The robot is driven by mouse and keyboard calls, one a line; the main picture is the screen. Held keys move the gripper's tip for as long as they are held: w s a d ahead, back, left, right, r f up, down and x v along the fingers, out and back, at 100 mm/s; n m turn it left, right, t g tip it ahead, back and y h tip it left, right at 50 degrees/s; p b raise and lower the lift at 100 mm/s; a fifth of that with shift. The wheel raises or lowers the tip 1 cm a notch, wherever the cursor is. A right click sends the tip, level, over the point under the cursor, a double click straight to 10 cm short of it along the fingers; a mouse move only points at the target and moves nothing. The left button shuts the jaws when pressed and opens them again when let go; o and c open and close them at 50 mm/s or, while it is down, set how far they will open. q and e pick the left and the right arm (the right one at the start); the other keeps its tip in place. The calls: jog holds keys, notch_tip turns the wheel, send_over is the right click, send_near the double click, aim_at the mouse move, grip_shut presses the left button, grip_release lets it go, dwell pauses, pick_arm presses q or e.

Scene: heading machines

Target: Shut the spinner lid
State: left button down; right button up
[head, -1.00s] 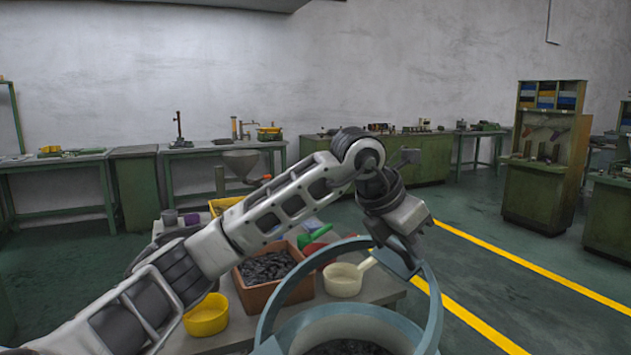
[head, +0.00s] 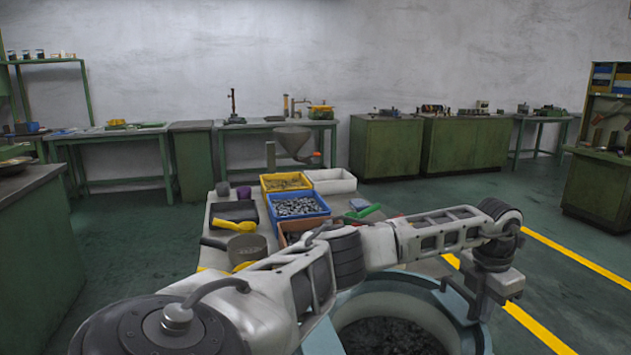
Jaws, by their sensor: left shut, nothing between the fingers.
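The spinner (head: 380,286) is a pale blue-grey round tub at the bottom centre, with dark small pieces (head: 390,338) inside. A blue-grey ring (head: 455,302), apparently its lid frame, runs along the tub's right side; my left arm hides its far part. The tub's middle is uncovered. My left gripper (head: 480,308) is shut and empty, pointing down at the ring's right side. I cannot tell whether it touches the ring. My right gripper is out of view.
Left of the spinner, a grey table carries a blue bin (head: 300,206) of metal parts, a yellow bin (head: 286,182), a white bin (head: 330,180) and a scoop (head: 246,250). Green benches line the wall. Open floor with yellow lines (head: 575,257) lies to the right.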

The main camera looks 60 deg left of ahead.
pick_arm(q)
jog(key=shift+s+d+f, duration=0.15)
jog(key=shift+f, duration=0.45)
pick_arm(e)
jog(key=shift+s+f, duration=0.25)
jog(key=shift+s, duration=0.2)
pick_arm(q)
jog(key=shift+r+p, duration=0.45)
jog(key=shift+r, duration=0.1)
jog(key=r+p, duration=0.3)
jog(key=shift+w+r, duration=0.2)
jog(key=shift+w, duration=0.05)
notch_tip(320, 180, up, 11)
jog(key=b, duration=0.1)
jog(key=shift+f, duration=0.15)
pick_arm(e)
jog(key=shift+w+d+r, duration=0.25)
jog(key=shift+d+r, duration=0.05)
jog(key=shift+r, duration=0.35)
pick_arm(q)
jog(key=shift+s+f, duration=0.1)
jog(key=shift+s, duration=0.1)
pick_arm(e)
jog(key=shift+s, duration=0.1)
